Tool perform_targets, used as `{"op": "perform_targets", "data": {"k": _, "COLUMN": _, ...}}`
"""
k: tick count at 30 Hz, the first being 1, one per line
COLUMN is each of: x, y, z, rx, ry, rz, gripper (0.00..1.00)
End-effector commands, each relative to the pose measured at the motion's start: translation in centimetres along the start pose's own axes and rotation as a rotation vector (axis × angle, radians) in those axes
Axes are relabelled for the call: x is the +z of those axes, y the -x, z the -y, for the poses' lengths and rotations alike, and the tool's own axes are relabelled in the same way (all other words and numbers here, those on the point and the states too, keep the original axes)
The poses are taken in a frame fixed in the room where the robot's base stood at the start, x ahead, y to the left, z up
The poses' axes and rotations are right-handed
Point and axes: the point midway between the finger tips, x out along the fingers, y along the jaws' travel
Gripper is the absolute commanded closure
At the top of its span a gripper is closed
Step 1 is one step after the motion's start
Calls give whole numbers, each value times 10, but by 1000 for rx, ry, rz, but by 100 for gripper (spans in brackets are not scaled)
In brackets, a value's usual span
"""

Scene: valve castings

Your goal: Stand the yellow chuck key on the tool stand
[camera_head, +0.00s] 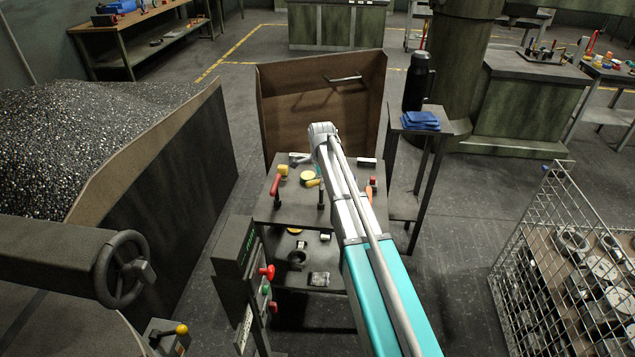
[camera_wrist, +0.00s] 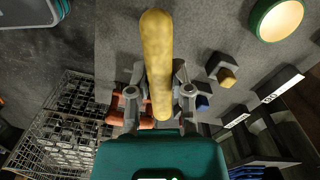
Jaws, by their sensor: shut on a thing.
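In the wrist view, the yellow chuck key (camera_wrist: 157,60) is a long yellow bar between the two fingers of my gripper (camera_wrist: 158,82), which is shut on it. Its lower end lies close to the teal gripper body. In the head view my forearm hides most of the gripper. A small yellow piece (camera_head: 313,183) shows beside the arm above a grey bench (camera_head: 290,206); I cannot tell whether it is the key. I cannot pick out the tool stand for certain.
The bench holds a yellow-topped round thing (camera_head: 307,175), a red-handled tool (camera_head: 275,185) and a yellow block (camera_head: 283,169). A brown panel (camera_head: 290,110) rises behind. A side table with a dark flask (camera_head: 418,82) stands right; a wire cage (camera_head: 530,235) stands lower right.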

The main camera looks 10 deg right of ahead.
Motion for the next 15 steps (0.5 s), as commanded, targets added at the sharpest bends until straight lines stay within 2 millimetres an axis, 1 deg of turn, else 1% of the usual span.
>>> {"op": "perform_targets", "data": {"k": 3, "x": 0, "y": -2, "z": 0, "rx": 0, "ry": 0, "rz": 0, "gripper": 100}}
{"op": "perform_targets", "data": {"k": 4, "x": 0, "y": -2, "z": 0, "rx": 0, "ry": 0, "rz": 0, "gripper": 67}}
{"op": "perform_targets", "data": {"k": 8, "x": 0, "y": -1, "z": 0, "rx": 0, "ry": -1, "rz": 0, "gripper": 43}}
{"op": "perform_targets", "data": {"k": 9, "x": 0, "y": -1, "z": 0, "rx": 0, "ry": -1, "rz": 0, "gripper": 36}}
{"op": "perform_targets", "data": {"k": 10, "x": 0, "y": -1, "z": 0, "rx": 0, "ry": -1, "rz": 0, "gripper": 33}}
{"op": "perform_targets", "data": {"k": 15, "x": -1, "y": -1, "z": 0, "rx": 0, "ry": -1, "rz": 0, "gripper": 33}}
